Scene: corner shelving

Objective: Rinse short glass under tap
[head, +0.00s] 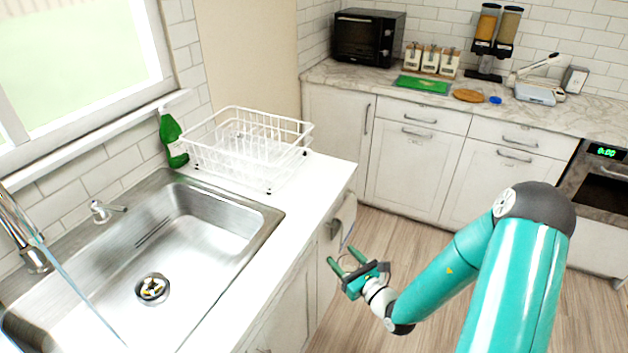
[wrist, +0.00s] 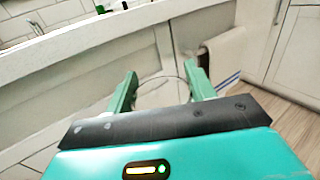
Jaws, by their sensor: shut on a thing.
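My gripper (head: 345,258) is in front of the sink cabinet, below the counter edge and to the right of the sink. In the wrist view its two green fingers (wrist: 161,74) stand apart, shut on a clear short glass (wrist: 164,92). Only the glass's faint rim and outline show; its contents cannot be told. The tap (head: 34,258) is at the far left over the steel sink (head: 195,225). A pale bluish streak, like running water, slants down near the tap. The glass is well away from the tap.
A white dish rack (head: 240,165) and green spray bottle (head: 171,138) stand behind the sink. A towel (wrist: 228,55) hangs on the cabinet front beside my gripper. The counter strip (head: 290,232) right of the sink is clear.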

